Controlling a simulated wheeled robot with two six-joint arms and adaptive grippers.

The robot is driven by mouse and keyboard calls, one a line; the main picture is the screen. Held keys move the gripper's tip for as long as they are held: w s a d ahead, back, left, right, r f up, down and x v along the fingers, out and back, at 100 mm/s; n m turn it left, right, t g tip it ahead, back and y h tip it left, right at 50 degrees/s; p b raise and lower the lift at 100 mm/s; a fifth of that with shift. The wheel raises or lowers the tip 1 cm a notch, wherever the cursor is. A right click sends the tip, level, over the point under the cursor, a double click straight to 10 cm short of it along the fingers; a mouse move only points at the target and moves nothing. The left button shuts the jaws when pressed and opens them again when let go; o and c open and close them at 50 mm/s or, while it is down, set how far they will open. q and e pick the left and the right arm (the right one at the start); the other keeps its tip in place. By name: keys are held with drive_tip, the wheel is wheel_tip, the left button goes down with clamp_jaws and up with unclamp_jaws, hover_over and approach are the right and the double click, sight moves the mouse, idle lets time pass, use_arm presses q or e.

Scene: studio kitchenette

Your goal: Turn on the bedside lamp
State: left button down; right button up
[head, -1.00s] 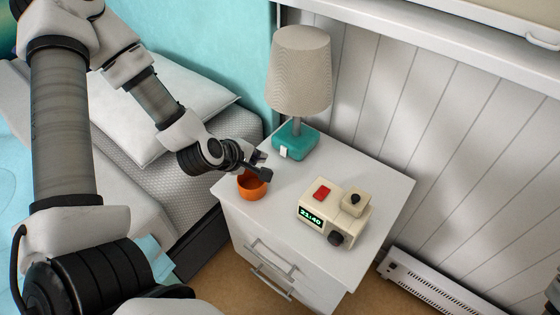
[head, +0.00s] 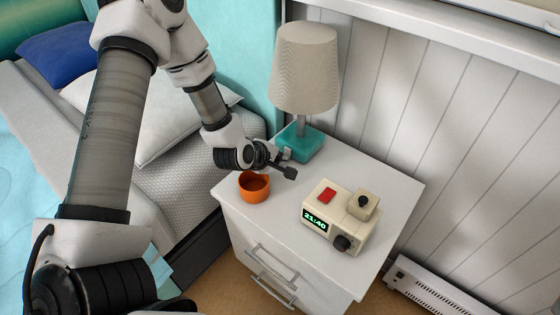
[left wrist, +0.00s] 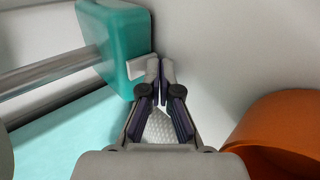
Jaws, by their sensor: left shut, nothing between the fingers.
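The bedside lamp has a beige shade (head: 305,68) and a teal base (head: 308,144). It stands upright at the back of the white nightstand; its shade shows no glow. In the left wrist view the teal base (left wrist: 122,38) lies at the left, with a white switch (left wrist: 140,67) on its side. My left gripper (head: 288,163) is shut and empty, just in front of the base. In the left wrist view its fingertips (left wrist: 160,71) are right beside the switch; I cannot tell whether they touch.
An orange cup (head: 254,188) stands close under my left gripper and shows at right in the left wrist view (left wrist: 283,135). A cream clock radio (head: 338,222) stands on the nightstand's front right. The bed (head: 185,185) is at left, the panelled wall (head: 400,110) behind.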

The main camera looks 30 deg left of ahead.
use_arm(q)
drive_tip(key=shift+w+f, duration=0.15)
drive_tip(key=shift+w, duration=0.15)
idle(0.4)
drive_tip(key=shift+r+p, duration=0.5)
drive_tip(key=shift+r, duration=0.4)
